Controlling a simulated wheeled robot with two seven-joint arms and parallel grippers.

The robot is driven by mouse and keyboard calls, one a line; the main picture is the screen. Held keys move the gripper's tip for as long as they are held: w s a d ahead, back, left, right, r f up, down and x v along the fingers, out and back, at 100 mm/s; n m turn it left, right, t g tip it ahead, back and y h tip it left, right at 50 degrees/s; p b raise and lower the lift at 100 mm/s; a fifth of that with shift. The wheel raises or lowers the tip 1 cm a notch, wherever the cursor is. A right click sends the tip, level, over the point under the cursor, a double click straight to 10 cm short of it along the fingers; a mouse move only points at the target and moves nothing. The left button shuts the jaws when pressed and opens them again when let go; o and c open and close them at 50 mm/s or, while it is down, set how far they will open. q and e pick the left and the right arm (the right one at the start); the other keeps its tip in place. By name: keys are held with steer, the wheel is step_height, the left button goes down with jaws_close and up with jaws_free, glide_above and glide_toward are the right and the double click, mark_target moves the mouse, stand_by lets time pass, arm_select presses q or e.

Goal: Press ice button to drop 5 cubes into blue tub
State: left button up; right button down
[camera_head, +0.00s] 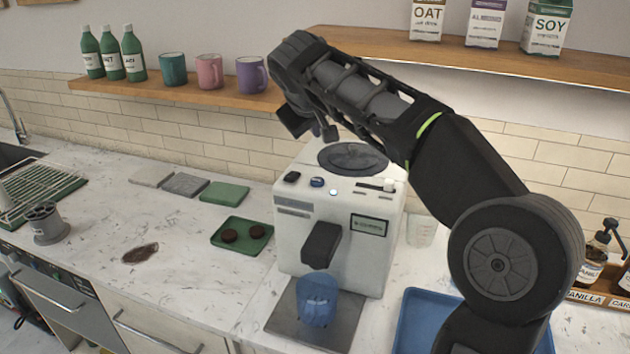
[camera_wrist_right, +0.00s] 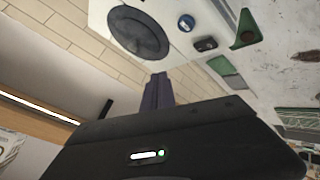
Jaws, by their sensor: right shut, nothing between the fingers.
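A white machine (camera_head: 315,245) with a dark spout (camera_head: 322,244) stands on the counter. A translucent blue tub (camera_head: 317,298) stands upright below the spout; I cannot see any cubes in it. On the machine's top are a black button (camera_head: 291,177), a blue button (camera_head: 317,182) and a small lit spot (camera_head: 334,192); I cannot read which is the ice button. The blue button (camera_wrist_right: 186,23) and black button (camera_wrist_right: 206,44) also show in the right wrist view. My right gripper (camera_head: 330,132) is shut and empty, above and behind the machine's top, apart from the buttons. It shows in its wrist view (camera_wrist_right: 158,92).
A round dark lid (camera_head: 353,158) is on the machine's top. A blue tray (camera_head: 420,310) lies right, partly behind my arm. Shelves with mugs (camera_head: 209,71) and cartons (camera_head: 485,22) hang behind.

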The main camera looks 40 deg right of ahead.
mark_target(317, 183)
steer(key=shift+f+b, duration=3.6)
steer(key=shift+f, duration=0.75)
steer(key=shift+f+b, duration=0.4)
steer(key=shift+f, duration=0.05)
steer(key=shift+f+b, duration=0.5)
steer(key=shift+r, duration=0.1)
steer(key=shift+r+p, duration=0.8)
steer(key=shift+r, duration=0.05)
steer(key=shift+r+p, duration=2.15)
steer(key=shift+r, duration=0.35)
